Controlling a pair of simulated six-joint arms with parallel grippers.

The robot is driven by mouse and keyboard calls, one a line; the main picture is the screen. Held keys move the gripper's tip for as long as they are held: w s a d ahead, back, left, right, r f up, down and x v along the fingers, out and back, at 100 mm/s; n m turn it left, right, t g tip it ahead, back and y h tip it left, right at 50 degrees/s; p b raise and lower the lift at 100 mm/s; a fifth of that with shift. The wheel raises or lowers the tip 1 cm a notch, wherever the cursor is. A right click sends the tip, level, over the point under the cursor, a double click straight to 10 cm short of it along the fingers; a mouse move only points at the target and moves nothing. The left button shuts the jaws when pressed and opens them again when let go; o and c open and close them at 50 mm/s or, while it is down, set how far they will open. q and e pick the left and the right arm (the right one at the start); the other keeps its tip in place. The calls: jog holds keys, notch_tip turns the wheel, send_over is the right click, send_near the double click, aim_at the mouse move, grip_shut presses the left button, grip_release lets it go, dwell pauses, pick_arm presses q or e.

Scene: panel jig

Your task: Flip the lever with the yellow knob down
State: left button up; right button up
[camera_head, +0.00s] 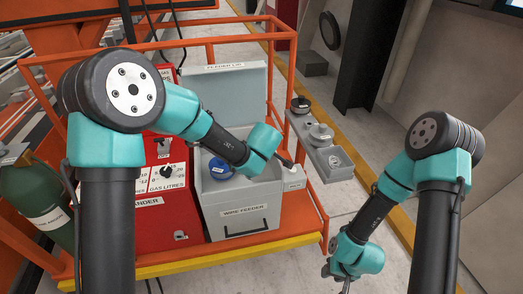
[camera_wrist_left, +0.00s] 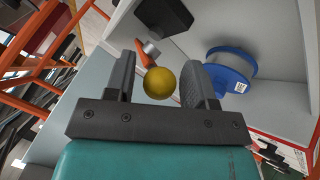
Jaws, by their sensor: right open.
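The yellow knob (camera_wrist_left: 158,83) shows in the left wrist view between the two fingers of my left gripper (camera_wrist_left: 160,85), with a small gap on each side. Behind it is an orange lever part (camera_wrist_left: 142,52). My left gripper is open. In the head view its arm reaches over the grey wire feeder box (camera_head: 245,212), and the knob cannot be made out there. My right gripper (camera_head: 345,282) is open and empty, low at the right, away from the feeder.
A blue spool (camera_wrist_left: 230,68) sits inside the feeder. The raised feeder lid (camera_head: 235,90) stands behind it. A red welder (camera_head: 165,185) and a green cylinder (camera_head: 38,200) are at the left. A grey side tray (camera_head: 333,163) is at the right. An orange frame surrounds the cart.

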pick_arm(q)
jog(key=shift+o, duration=0.4)
jog(key=v, duration=1.7)
jog(key=shift+s+d+r, duration=0.15)
